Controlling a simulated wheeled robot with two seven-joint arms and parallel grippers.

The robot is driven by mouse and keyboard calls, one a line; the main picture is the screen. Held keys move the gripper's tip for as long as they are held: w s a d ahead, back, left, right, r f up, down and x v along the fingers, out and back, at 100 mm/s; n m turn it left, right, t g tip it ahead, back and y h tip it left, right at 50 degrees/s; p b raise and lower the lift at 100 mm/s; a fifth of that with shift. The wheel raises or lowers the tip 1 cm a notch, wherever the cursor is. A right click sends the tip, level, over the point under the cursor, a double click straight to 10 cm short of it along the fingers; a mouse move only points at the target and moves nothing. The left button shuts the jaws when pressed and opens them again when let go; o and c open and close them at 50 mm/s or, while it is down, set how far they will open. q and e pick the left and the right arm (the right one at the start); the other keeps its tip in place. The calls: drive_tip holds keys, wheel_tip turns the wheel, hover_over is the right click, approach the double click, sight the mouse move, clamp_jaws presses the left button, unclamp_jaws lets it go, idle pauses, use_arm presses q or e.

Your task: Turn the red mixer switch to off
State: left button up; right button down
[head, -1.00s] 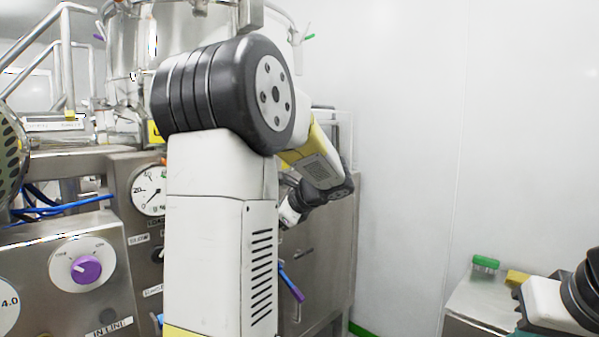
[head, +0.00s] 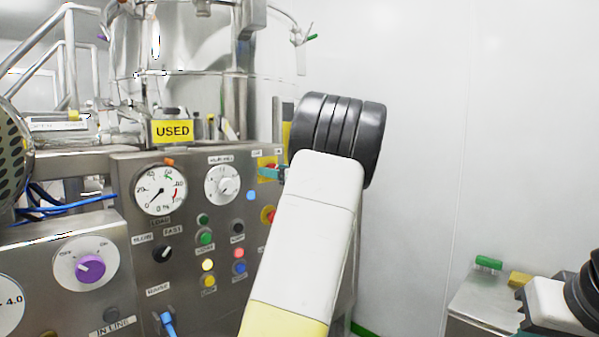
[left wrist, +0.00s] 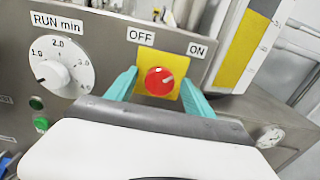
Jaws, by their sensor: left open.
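The red mixer switch (left wrist: 160,80) is a round red knob on a yellow plate, below the OFF and ON labels. Its white mark points up and right, toward ON. In the head view a little of its red shows (head: 269,167) beside my arm. My left gripper (left wrist: 160,92) is open, with one teal finger on each side of the knob in the left wrist view. In the head view its teal fingers (head: 270,174) are at the panel; whether they touch the knob is unclear. My right gripper (head: 522,326) shows only partly at the lower right edge.
The steel panel holds a pressure gauge (head: 160,189), a RUN min dial (head: 223,184) and several buttons. A purple knob (head: 91,268) is at left. A side table (head: 482,303) stands at right.

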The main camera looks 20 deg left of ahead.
use_arm(q)
drive_tip(key=shift+a, duration=0.1)
clamp_jaws()
idle(0.4)
drive_tip(key=shift+f+n, duration=0.15)
drive_tip(key=shift+n, duration=8.65)
